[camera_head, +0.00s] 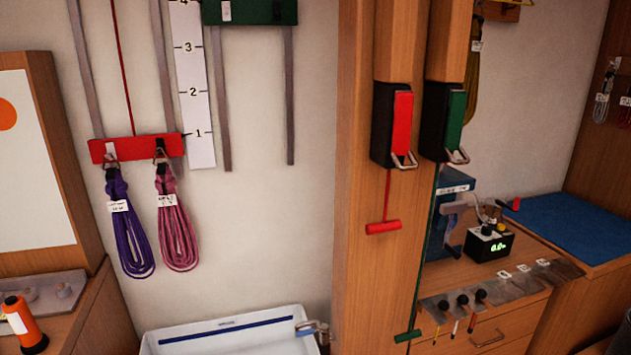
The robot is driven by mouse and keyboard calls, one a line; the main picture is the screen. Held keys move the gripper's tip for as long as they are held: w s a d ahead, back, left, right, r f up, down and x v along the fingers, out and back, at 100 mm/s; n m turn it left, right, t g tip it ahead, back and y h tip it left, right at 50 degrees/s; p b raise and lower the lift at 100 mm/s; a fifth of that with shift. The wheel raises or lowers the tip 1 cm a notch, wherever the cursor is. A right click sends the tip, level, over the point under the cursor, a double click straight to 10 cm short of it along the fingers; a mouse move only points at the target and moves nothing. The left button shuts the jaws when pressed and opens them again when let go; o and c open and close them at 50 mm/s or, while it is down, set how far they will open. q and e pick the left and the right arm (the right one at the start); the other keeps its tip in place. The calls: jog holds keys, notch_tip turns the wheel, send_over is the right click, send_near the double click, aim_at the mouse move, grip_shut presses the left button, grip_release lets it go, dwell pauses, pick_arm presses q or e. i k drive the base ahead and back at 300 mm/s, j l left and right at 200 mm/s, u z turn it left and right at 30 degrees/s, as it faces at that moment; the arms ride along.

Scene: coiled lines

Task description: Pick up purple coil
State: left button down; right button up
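The purple coil (131,232) hangs at the left from a hook under a red bar (137,148) on the wall. It is a looped bundle of line with a white tag near its top. A pink coil (178,228) hangs beside it on the right from the same bar, also with a white tag. The two coils hang close together with a narrow gap between them. Neither of my grippers shows in this view.
A white tray (235,338) with a blue stripe stands below. A wooden post (361,290) carries red and green pull handles. An orange spool (22,325) stands at the lower left. A blue mat (575,225) and drawers are at the right. Bare wall lies right of the coils.

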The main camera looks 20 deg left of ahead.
aim_at(120, 206)
jog(key=u, duration=1.65)
